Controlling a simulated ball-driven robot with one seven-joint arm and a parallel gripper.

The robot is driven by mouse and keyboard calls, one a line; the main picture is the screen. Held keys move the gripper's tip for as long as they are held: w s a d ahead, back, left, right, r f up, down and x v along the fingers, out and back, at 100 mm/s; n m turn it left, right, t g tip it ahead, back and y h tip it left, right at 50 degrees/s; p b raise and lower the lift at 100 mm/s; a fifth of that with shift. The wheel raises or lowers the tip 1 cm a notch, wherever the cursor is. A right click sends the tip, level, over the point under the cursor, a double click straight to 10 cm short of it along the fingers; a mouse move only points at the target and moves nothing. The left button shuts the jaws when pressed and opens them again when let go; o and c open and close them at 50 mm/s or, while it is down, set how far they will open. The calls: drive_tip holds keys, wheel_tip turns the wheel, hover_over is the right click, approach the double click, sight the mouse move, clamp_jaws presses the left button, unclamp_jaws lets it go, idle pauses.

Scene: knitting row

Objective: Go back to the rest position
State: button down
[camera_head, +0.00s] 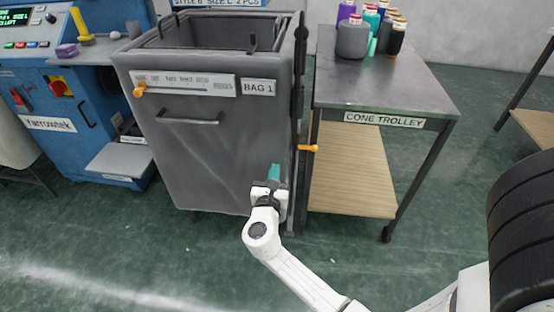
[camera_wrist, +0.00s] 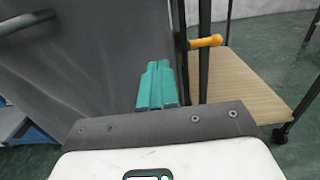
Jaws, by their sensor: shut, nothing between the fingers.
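My gripper (camera_head: 274,172) has teal fingers and is shut and empty. In the head view it is in front of the lower right part of the grey bag bin (camera_head: 190,160) labelled BAG 1. In the wrist view the shut fingers (camera_wrist: 157,86) point up the picture towards the bin's grey side and its dark right-hand post. I cannot tell whether the fingertips touch the bin.
The cone trolley (camera_head: 405,82) stands right of the bin, with several yarn cones on top and a wooden lower shelf (camera_head: 345,170). An orange knob (camera_head: 308,148) sticks out between them. A blue machine (camera_head: 80,140) stands left. Green floor in front is open.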

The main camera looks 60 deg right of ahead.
drive_tip(key=shift+v, duration=0.8)
drive_tip(key=s+a+f+m+g+y, duration=0.25)
drive_tip(key=s+m+y, duration=0.2)
drive_tip(key=m, duration=0.35)
drive_tip(key=s+a+f+m+g+y, duration=0.2)
drive_tip(key=s+f+m+y, duration=0.1)
drive_tip(key=s+m, duration=0.4)
drive_tip(key=s+a+f+m+y, duration=0.1)
drive_tip(key=s+a+m+y, duration=0.15)
drive_tip(key=a+y, duration=0.45)
drive_tip(key=s+a+f+m+y, duration=0.15)
drive_tip(key=a+m, duration=0.25)
drive_tip(key=a, duration=0.6)
wheel_tip(320, 180, up, 14)
drive_tip(key=a+y+p, duration=0.1)
drive_tip(key=p, duration=1.3)
drive_tip(key=shift+s+r, duration=0.2)
drive_tip(key=shift+s, duration=0.25)
drive_tip(key=shift+a+m, duration=0.1)
drive_tip(key=shift+m, duration=0.15)
